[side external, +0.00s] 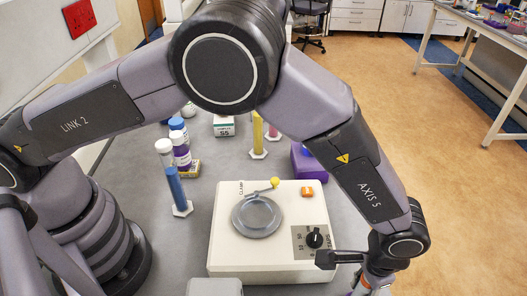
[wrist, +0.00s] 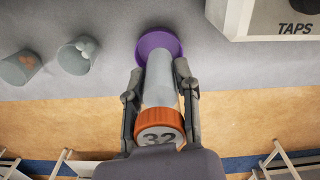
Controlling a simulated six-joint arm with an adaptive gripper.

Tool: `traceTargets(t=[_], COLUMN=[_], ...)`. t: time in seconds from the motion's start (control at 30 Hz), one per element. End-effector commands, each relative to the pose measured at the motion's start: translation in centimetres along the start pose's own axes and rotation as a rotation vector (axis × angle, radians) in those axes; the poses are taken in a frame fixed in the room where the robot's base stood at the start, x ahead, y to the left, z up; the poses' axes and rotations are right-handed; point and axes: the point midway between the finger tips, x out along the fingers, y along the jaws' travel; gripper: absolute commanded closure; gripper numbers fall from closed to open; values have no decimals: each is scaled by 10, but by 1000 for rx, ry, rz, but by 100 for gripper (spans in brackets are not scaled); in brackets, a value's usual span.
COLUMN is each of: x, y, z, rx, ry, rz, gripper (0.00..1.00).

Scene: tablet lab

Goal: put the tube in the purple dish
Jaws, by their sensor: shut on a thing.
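In the wrist view the tube (wrist: 160,85) has a pale grey body and an orange cap marked 32. My gripper (wrist: 157,84) is shut on it, one finger on each side, with the cap towards the camera. The purple dish (wrist: 150,40) shows at the far end of the tube, partly hidden behind it. I cannot tell whether the tube touches the dish. In the side view my gripper is at the bottom right, largely cut off by the frame edge; the dish is not visible there.
A white machine marked TAPS (wrist: 262,20) is at the upper right. The side view shows a white device with a dial (side external: 225,255) and several coloured cylinders (side external: 176,188) on the grey table.

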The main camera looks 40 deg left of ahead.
Motion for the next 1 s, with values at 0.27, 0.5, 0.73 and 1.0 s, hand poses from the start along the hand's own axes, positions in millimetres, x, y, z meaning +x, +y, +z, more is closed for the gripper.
traceTargets(t=[0.27, 0.5, 0.73, 1.0], x=[21, 42, 44, 45], y=[4, 4, 4, 4], z=[-9, -9, -9, -9], rx=[0, 0, 0, 0], ry=[-2, 0, 0, 0], rz=[-1, 1, 1, 1], gripper=[100, 100, 100, 45])
